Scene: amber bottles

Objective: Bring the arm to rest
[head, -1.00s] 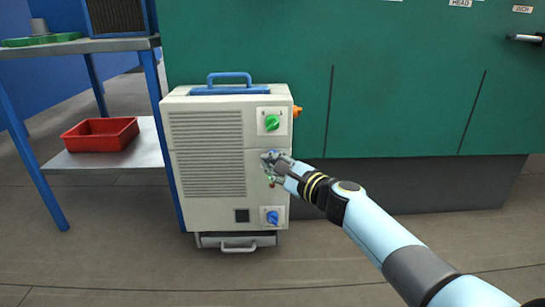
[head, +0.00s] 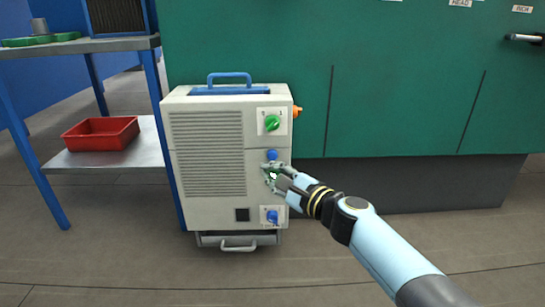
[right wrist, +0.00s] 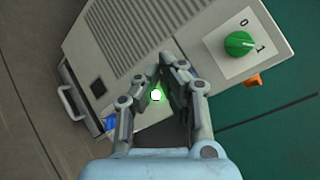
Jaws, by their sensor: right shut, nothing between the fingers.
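My right gripper (head: 268,173) is shut and empty. A glowing white-green spot (right wrist: 156,95) shows between the fingers. My left gripper is not in view.
The cabinet has a green knob (head: 272,123), a lower blue knob (head: 272,217) and an orange part (head: 297,112) on its side. A shelf (head: 140,146) with a red bin (head: 101,134) stands left. Floor at front right is clear.

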